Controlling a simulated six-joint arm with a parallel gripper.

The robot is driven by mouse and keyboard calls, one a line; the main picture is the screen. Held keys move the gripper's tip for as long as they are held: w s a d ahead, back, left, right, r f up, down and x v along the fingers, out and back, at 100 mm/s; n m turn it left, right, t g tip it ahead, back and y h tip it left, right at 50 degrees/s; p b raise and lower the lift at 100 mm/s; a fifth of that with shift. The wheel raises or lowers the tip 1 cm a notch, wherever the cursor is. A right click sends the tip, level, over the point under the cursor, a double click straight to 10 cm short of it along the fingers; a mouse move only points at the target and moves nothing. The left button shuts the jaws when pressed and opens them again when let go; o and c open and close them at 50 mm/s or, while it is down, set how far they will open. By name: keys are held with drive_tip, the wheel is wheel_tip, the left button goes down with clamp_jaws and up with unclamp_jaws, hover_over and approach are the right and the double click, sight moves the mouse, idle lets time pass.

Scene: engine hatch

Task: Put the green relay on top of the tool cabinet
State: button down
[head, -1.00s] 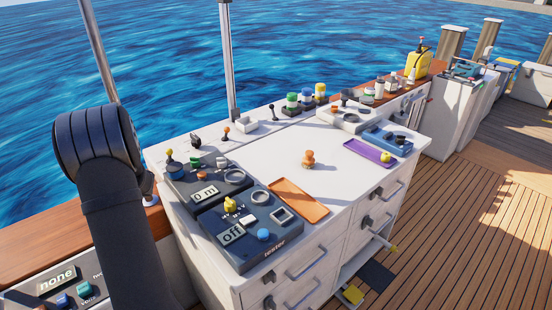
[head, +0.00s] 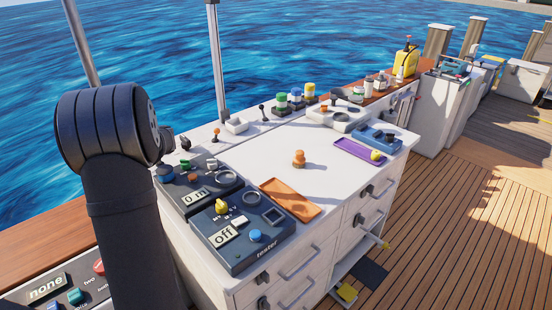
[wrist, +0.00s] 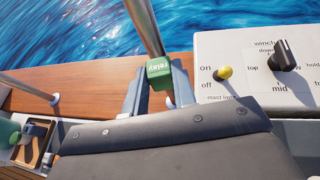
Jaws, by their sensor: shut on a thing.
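The green relay (wrist: 160,72), a small block with white lettering, is between the fingers of my gripper (wrist: 157,78) in the wrist view. My gripper is shut on it and holds it over the wooden ledge, with blue water behind. A white cabinet (head: 250,155) with drawers stands in the middle of the head view. No label that I can read marks it as the tool cabinet. My dark arm stands at the left of the head view; the gripper and relay are not visible there.
The white top holds a dark tester (head: 245,235), an orange tray (head: 290,198), an orange knobbed piece (head: 299,159) and a purple tray (head: 350,148). Its middle is mostly clear. A metal pole (head: 217,70) rises behind. A switch panel (wrist: 245,110) is right of the relay.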

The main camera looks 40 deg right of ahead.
drive_tip(key=s+d+m+h, duration=0.2)
drive_tip(key=s+d+h, duration=0.1)
drive_tip(key=s+d, duration=0.8)
drive_tip(key=s+d+m+g+h, duration=0.1)
drive_tip(key=s+d+m+h, duration=0.35)
drive_tip(key=d, duration=1.15)
drive_tip(key=s+d+m+h, duration=0.1)
drive_tip(key=s+d, duration=0.9)
drive_tip(key=d, duration=0.3)
hover_over(253, 165)
drive_tip(key=shift+n, duration=0.25)
drive_tip(key=f, duration=1.1)
drive_tip(key=shift+s+d+f, duration=0.1)
drive_tip(key=shift+s+f, duration=0.15)
drive_tip(key=shift+f, duration=0.15)
drive_tip(key=shift+w+f, duration=0.15)
drive_tip(key=shift+w, duration=0.05)
drive_tip(key=shift+f, duration=2)
drive_tip(key=shift+f, duration=0.1)
drive_tip(key=c, duration=1.2)
unclamp_jaws()
